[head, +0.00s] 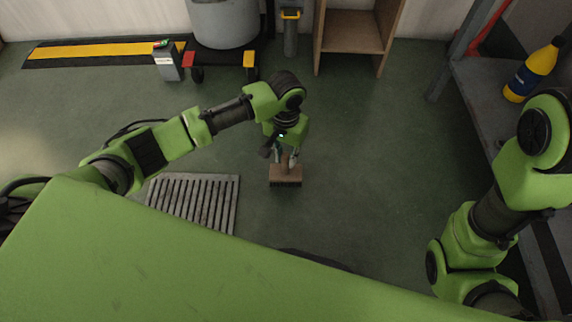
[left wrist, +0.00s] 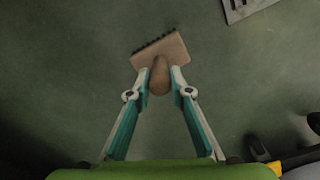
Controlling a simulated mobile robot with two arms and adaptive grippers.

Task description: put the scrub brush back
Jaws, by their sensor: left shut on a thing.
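The scrub brush (head: 286,176) has a brown wooden block with dark bristles along one edge. My left gripper (head: 286,158) is above it in the head view, pointing down. In the left wrist view the brush block (left wrist: 162,52) lies just beyond the fingertips, and the fingers of my left gripper (left wrist: 159,84) are shut on its rounded tan handle. The brush appears over the green floor; I cannot tell how high. My right arm shows at the right of the head view, but its gripper is out of sight.
A metal floor grate (head: 193,203) lies left of the brush. A wooden shelf unit (head: 349,35) stands at the back, beside a grey bin (head: 224,22) on a wheeled base. A yellow bottle (head: 534,70) stands on a grey bench (head: 480,88) at right. The floor around the brush is clear.

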